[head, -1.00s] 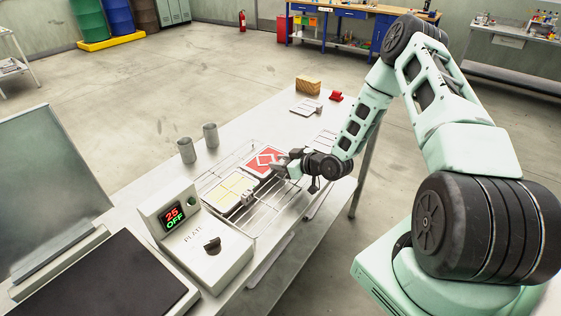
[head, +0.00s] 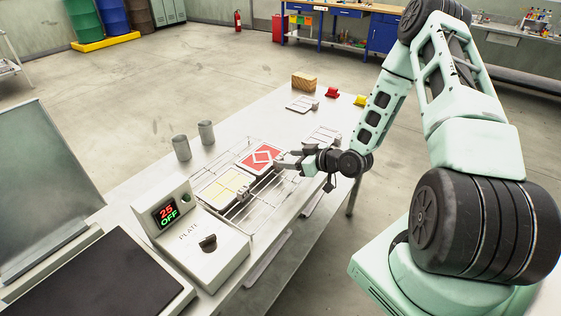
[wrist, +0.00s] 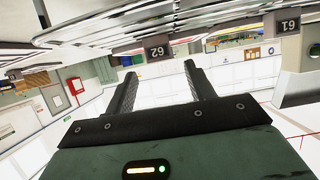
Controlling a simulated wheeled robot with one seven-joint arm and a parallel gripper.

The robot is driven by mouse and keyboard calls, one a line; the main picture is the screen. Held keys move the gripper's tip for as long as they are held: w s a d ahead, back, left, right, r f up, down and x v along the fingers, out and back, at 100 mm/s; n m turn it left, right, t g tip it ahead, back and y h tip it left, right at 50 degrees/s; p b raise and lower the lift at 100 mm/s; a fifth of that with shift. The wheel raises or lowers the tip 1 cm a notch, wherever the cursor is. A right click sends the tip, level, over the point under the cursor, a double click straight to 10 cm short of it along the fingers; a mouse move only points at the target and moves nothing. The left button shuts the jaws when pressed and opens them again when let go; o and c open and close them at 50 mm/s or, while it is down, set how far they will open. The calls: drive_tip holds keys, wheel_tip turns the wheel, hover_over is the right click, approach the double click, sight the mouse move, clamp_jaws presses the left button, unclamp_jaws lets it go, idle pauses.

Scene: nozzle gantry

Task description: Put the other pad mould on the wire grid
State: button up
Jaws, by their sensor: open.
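A square mould with a red face and white diamond outline (head: 261,157) lies on the wire grid (head: 262,210). A second square mould with a pale yellow face in sections (head: 222,187) lies on the grid nearer the control box, its grey tab pointing right. My gripper (head: 279,160) is open at the right edge of the red mould, apparently empty. I cannot tell whether it touches the mould's tab. In the wrist view, the two fingers (wrist: 158,78) stand apart with nothing between them, and pale wire rods run above them.
A flat pale plate with a tab (head: 302,104) lies farther back, near a wooden block (head: 304,82), a red piece (head: 332,92) and a yellow piece (head: 360,100). Two grey cups (head: 206,132) stand left of the grid. The control box (head: 190,240) stands in front, reading 25 OFF.

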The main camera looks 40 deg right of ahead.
drive_tip(key=b+v, duration=0.1)
drive_tip(key=v, duration=0.4)
drive_tip(key=a+g, duration=0.1)
drive_tip(key=a, duration=0.1)
drive_tip(key=w+a+r+n+g, duration=0.1)
drive_tip(key=a, duration=0.2)
drive_tip(key=a+r+n+g, duration=0.1)
drive_tip(key=a, duration=0.1)
drive_tip(key=shift+w+a+r+g, duration=0.15)
drive_tip(key=shift+w+a+g, duration=0.05)
drive_tip(key=shift+g, duration=0.2)
drive_tip(key=s+a+r+n+g+h, duration=0.1)
drive_tip(key=s+a+r+g, duration=0.15)
drive_tip(key=a, duration=0.25)
drive_tip(key=s+a+r+g+h, duration=0.1)
drive_tip(key=s+a+r, duration=0.15)
drive_tip(key=a, duration=0.35)
drive_tip(key=s+a+r+g+h, duration=0.1)
drive_tip(key=s+a+r, duration=0.4)
drive_tip(key=s, duration=0.6)
drive_tip(key=s+a+r+g+h, duration=0.1)
drive_tip(key=s+a+r+g, duration=0.3)
drive_tip(key=s, duration=0.7)
drive_tip(key=a+r, duration=0.1)
drive_tip(key=a, duration=0.1)
drive_tip(key=shift+a+n, duration=0.4)
drive_tip(key=shift+g, duration=0.25)
